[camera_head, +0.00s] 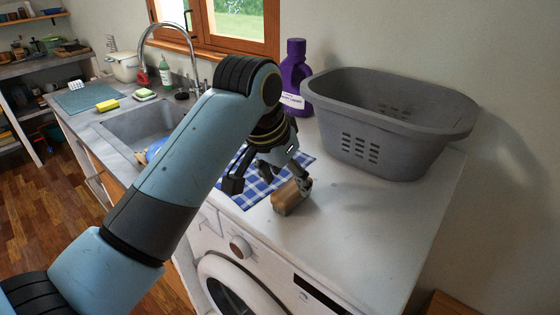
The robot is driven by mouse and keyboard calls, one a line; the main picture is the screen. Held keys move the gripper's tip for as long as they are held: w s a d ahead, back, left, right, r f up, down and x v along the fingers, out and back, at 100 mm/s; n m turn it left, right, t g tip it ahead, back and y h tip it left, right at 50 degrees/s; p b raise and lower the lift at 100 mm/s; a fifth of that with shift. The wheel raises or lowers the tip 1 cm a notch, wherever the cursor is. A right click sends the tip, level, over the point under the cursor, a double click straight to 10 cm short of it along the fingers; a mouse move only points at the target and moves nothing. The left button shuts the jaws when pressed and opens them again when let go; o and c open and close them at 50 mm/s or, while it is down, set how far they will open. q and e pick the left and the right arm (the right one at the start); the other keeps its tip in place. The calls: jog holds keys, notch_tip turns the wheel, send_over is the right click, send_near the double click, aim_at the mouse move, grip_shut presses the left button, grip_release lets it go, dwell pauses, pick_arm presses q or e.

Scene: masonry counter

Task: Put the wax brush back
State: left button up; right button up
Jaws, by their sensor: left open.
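A small brown wooden block (287,198), which looks like the wax brush, lies on the pale counter top above the washing machine, at the front edge of the blue checked cloth. Its bristles cannot be made out. My left gripper (268,182) is open above the cloth and the block. One finger hangs to the left over the cloth; the other is at the block's right end, and I cannot tell whether it touches. My right gripper is not in view.
A grey laundry basket (400,88) stands at the back right, with a purple bottle (294,75) to its left. The sink (150,118) lies left, partly hidden by my arm. The counter right of the block is clear up to its edge.

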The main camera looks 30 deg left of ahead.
pick_arm(q)
jog(key=v, duration=0.7)
jog(key=shift+r, duration=0.25)
jog(key=shift+s, duration=0.15)
jog(key=s+a+f+y, duration=0.1)
jog(key=s+f, duration=0.3)
jog(key=s, duration=0.6)
jog(key=s+a+f+y, duration=0.15)
jog(key=s+f, duration=0.35)
jog(key=s, duration=0.6)
notch_tip(320, 180, down, 37)
jog(key=a+g+b, duration=0.2)
jog(key=a+b, duration=0.1)
jog(key=b, duration=1)
jog(key=s+f+b, duration=0.3)
jog(key=s+f, duration=0.3)
jog(key=f, duration=0.3)
jog(key=s+f+g+b, duration=0.1)
jog(key=s+f+b, duration=0.3)
jog(key=s+f, duration=0.3)
jog(key=s+a+f+n+h+b, duration=0.1)
jog(key=s+f+b, duration=0.3)
jog(key=f, duration=0.9)
jog(key=s, duration=0.3)
